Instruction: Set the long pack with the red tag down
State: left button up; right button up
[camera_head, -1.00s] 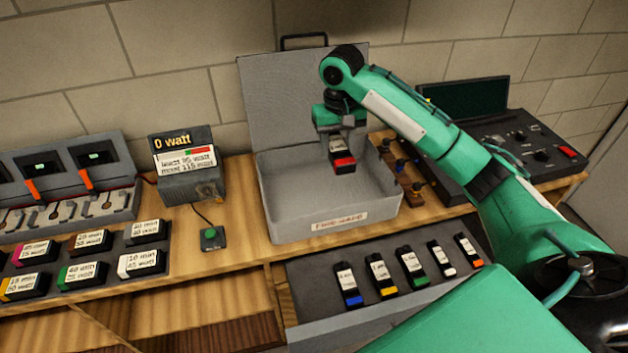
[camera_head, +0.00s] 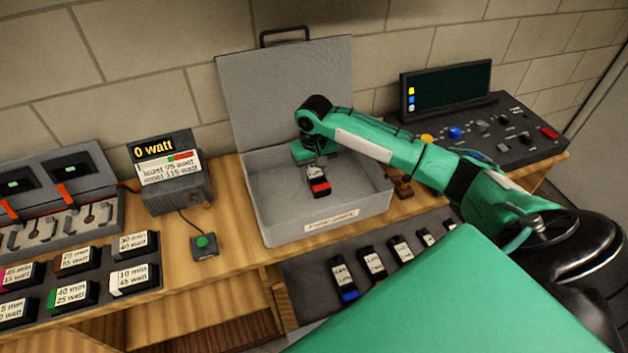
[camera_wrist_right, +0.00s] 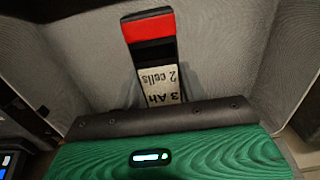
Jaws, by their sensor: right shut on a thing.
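The long pack with the red tag (camera_head: 319,183) is black with a white label. It is inside the open grey metal case (camera_head: 330,232). My right gripper (camera_head: 316,163) is shut on its upper end, seen from above. In the right wrist view the pack (camera_wrist_right: 150,50) shows its red end and a label reading "2 cells" and "3 Ah", with the grey case lining around it. My gripper's fingertips are hidden there behind the dark edge of the hand. I cannot tell whether the pack touches the case floor. My left gripper is not in view.
The case lid (camera_head: 288,90) stands open against the wall. In front lies a grey tray (camera_head: 310,275) with several packs. Left are a meter box (camera_head: 172,175) reading 0 watt, a green button (camera_head: 204,243) and several labelled blocks. A control panel (camera_head: 500,135) stands right.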

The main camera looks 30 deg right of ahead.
aim_at(314, 172)
jog(key=shift+f, duration=0.65)
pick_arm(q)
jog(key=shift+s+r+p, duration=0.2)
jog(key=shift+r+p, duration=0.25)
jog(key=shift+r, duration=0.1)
pick_arm(e)
jog(key=shift+f, duration=2)
jog(key=shift+f, duration=0.1)
jog(key=o, duration=1.2)
notch_tip(314, 172, up, 12)
jog(key=shift+r+b, duration=0.15)
jog(key=shift+b, duration=1)
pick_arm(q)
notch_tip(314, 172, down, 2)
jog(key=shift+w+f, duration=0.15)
